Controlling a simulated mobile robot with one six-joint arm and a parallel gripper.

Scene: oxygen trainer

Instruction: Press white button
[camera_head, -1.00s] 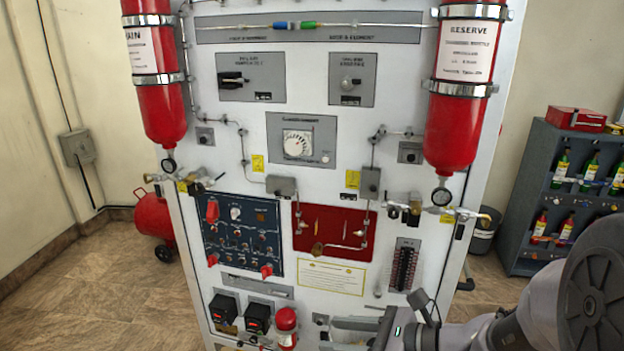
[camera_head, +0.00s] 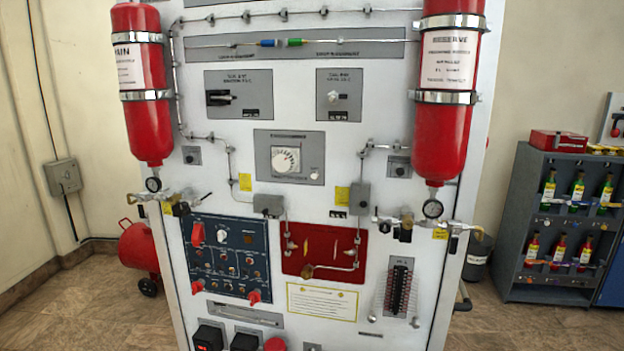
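The trainer panel (camera_head: 330,235) is a tall white board facing me. A small round white button (camera_head: 314,174) sits on a grey plate, right of a white round dial (camera_head: 286,159). A white knob (camera_head: 222,236) is on the dark blue switch panel (camera_head: 190,270) at lower left, and another pale knob (camera_head: 333,97) is on a grey plate above. I cannot tell from this view whether any of these is pressed. My gripper is not in view.
Red cylinders flank the panel at left (camera_head: 147,125) and right (camera_head: 445,135), with pipes and valves below them. A red plate (camera_head: 310,262) with piping is at mid height. A dark bottle rack (camera_head: 525,200) stands right, and a red tank (camera_head: 138,250) left.

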